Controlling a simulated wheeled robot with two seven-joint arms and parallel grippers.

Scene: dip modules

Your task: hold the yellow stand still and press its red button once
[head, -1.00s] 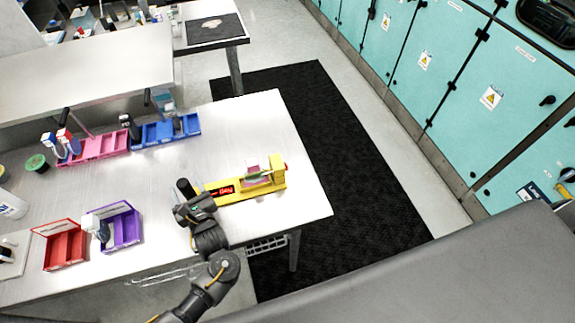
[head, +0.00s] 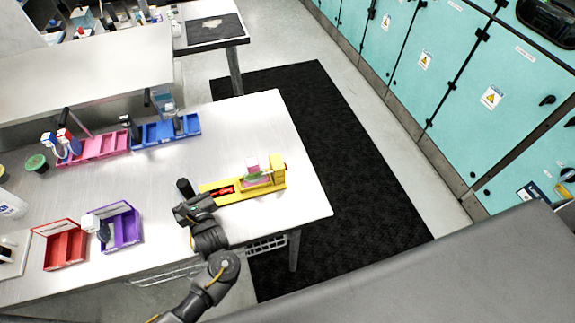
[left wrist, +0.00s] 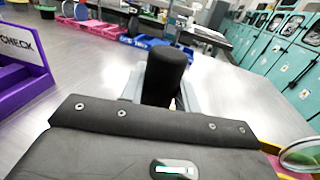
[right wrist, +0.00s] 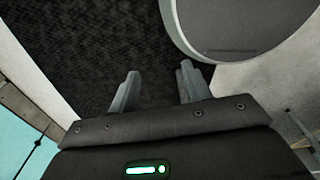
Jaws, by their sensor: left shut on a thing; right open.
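The yellow stand (head: 240,194) lies lengthwise near the right end of the steel table, with a black and red patch on its top and a pink and green piece near its right end. A small red spot, likely the red button (head: 286,166), shows at that end. My left gripper (head: 186,200) is at the stand's left end, shut on an upright black post (head: 184,187). The post fills the space between its fingers in the left wrist view (left wrist: 166,75). Whether post and stand are joined is unclear. My right gripper (right wrist: 157,82) is open and empty above the dark floor mat.
A purple bin (head: 121,240) and a red bin (head: 65,258) stand left of my left arm. Pink (head: 104,147) and blue (head: 150,135) bins stand at the back. The tabletop behind the stand is clear. A dark mat (head: 330,150) and teal cabinets (head: 430,60) lie to the right.

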